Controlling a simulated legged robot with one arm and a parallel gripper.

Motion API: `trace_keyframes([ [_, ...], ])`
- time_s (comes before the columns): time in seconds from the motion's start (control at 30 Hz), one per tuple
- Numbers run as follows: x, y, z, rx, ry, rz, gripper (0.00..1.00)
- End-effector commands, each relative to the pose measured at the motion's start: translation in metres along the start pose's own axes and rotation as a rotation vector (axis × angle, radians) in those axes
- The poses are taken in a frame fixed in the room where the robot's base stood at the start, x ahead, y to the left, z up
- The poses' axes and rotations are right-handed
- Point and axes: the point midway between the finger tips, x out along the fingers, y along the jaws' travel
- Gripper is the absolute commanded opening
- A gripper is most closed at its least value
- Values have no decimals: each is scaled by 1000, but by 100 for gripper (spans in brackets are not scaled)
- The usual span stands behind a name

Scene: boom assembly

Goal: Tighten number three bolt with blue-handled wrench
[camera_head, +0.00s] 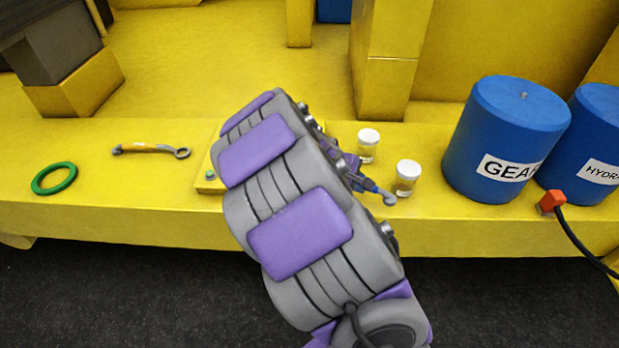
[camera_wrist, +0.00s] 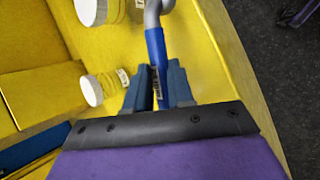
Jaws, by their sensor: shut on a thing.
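My gripper (camera_head: 363,182) is shut on the blue-handled wrench (camera_head: 387,197) and holds it near the front edge of the yellow ledge, beside the jars. In the wrist view the wrench's blue handle (camera_wrist: 155,45) sits between the fingers (camera_wrist: 160,78), and its grey head runs out of the top of the picture. A yellow block (camera_head: 205,185) with a green-topped bolt (camera_head: 210,175) shows at the left edge of my arm. My arm hides most of this block. I see no number, and I cannot tell which bolt is number three.
Two white-lidded jars (camera_head: 368,146) (camera_head: 407,178) stand close to the wrench. Blue drums (camera_head: 505,135) stand at the right, near a black hose with a red end (camera_head: 551,201). A yellow-handled wrench (camera_head: 150,149) and a green ring (camera_head: 54,178) lie at the left.

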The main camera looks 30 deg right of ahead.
Motion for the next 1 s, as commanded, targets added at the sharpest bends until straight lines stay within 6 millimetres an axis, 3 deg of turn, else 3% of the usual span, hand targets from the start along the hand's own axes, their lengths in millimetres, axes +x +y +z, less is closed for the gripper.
trace_keyframes([
  [1.0, -31, 23, 11, 0, 4, 3, 0],
])
